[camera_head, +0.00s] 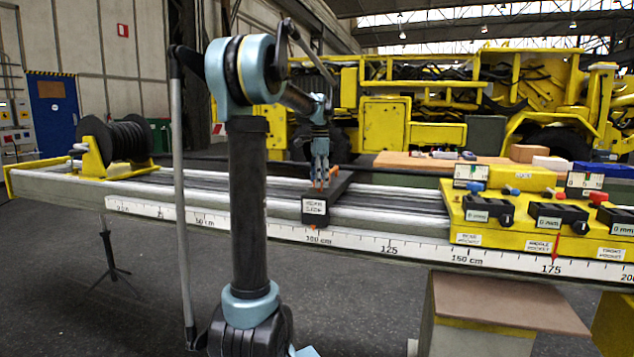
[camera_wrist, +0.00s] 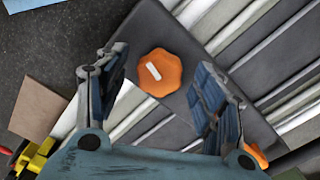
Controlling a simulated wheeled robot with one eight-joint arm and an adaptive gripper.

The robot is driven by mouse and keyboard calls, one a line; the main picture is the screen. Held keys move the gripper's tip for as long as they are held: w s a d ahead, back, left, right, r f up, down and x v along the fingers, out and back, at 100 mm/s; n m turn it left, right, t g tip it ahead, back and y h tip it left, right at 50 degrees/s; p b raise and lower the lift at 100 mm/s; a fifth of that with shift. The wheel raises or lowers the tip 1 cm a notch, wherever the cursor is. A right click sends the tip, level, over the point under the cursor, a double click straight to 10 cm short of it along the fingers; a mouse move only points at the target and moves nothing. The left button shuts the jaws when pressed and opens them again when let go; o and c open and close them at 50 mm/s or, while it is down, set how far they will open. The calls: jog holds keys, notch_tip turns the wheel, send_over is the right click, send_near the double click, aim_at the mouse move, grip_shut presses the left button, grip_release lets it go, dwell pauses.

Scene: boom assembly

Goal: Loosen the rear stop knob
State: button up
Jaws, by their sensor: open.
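A dark sliding block (camera_head: 335,195) lies across the boom rails near the 100 cm mark, with a small white label on its near face. My gripper (camera_head: 320,184) points down over this block, with its fingers apart and nothing between them held. In the wrist view an orange eight-sided knob (camera_wrist: 159,72) with a white bar mark sits on the block, framed between the fingers of my gripper (camera_wrist: 160,68). Contact with the knob cannot be told. A second orange part (camera_wrist: 256,155) shows at the block's edge, beside the right finger. Orange also shows by the fingers in the head view.
The boom carries a white scale (camera_head: 390,250) along its front. A yellow unit (camera_head: 490,237) with black dials stands to the right. A black cable reel (camera_head: 125,140) is at the left end. The rails left of the block are clear.

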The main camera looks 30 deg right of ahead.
jog(key=shift+f, duration=0.1)
jog(key=c, duration=1.1)
jog(key=shift+n, duration=0.7)
jog(key=o, duration=1.1)
